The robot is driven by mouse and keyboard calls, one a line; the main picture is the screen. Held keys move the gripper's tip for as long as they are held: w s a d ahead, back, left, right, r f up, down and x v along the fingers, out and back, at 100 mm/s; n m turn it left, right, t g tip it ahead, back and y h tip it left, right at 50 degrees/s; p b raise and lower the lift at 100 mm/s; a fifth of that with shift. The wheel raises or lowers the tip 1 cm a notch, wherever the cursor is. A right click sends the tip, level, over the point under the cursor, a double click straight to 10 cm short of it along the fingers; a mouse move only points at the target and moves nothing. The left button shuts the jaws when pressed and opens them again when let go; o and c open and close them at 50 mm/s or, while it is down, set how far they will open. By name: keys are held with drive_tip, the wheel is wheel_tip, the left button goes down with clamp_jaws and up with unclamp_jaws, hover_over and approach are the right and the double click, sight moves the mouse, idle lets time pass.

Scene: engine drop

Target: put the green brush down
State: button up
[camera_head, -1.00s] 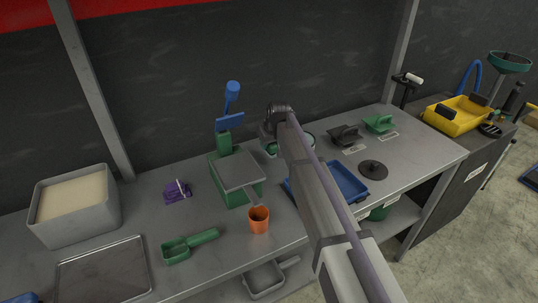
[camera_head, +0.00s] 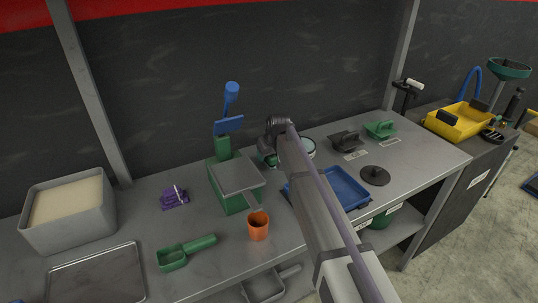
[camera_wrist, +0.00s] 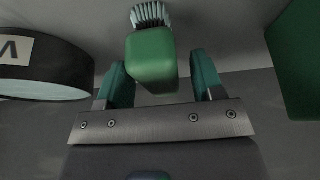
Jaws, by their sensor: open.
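The green brush (camera_wrist: 151,58) is in the wrist view, with a rounded green end and pale grey bristles at the top of the picture. My gripper (camera_wrist: 162,78) is open, with one green finger on each side of the brush. Gaps show between the brush and the fingers. In the head view my gripper (camera_head: 268,155) is low over the back of the bench, just right of the green box (camera_head: 228,192). The brush is mostly hidden there by my arm.
A round black tin with a label (camera_wrist: 40,68) is close on the left in the wrist view. The green box's side (camera_wrist: 298,65) is close on the right. In the head view, a blue tray (camera_head: 340,188), an orange cup (camera_head: 258,227) and a green scoop (camera_head: 180,254) stand nearer the front.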

drive_tip(key=shift+r+p, duration=0.3)
drive_tip(key=p+v, duration=1)
drive_tip(key=v, duration=0.1)
drive_tip(key=shift+r+p, duration=0.35)
drive_tip(key=shift+p, duration=0.05)
drive_tip(key=shift+s+d, duration=0.15)
drive_tip(key=s+d+m+g, duration=0.1)
drive_tip(key=s+d+m, duration=0.1)
drive_tip(key=s+d, duration=0.5)
drive_tip(key=s+d+f+m+g+h, duration=0.1)
drive_tip(key=s+d, duration=0.6)
drive_tip(key=s, duration=0.7)
drive_tip(key=s+d+m+g+h, duration=0.1)
drive_tip(key=s+d+m+g, duration=0.1)
drive_tip(key=s+d, duration=0.5)
drive_tip(key=s+m, duration=0.1)
drive_tip(key=s, duration=0.3)
drive_tip(key=shift+f, duration=0.15)
drive_tip(key=shift+o, duration=0.5)
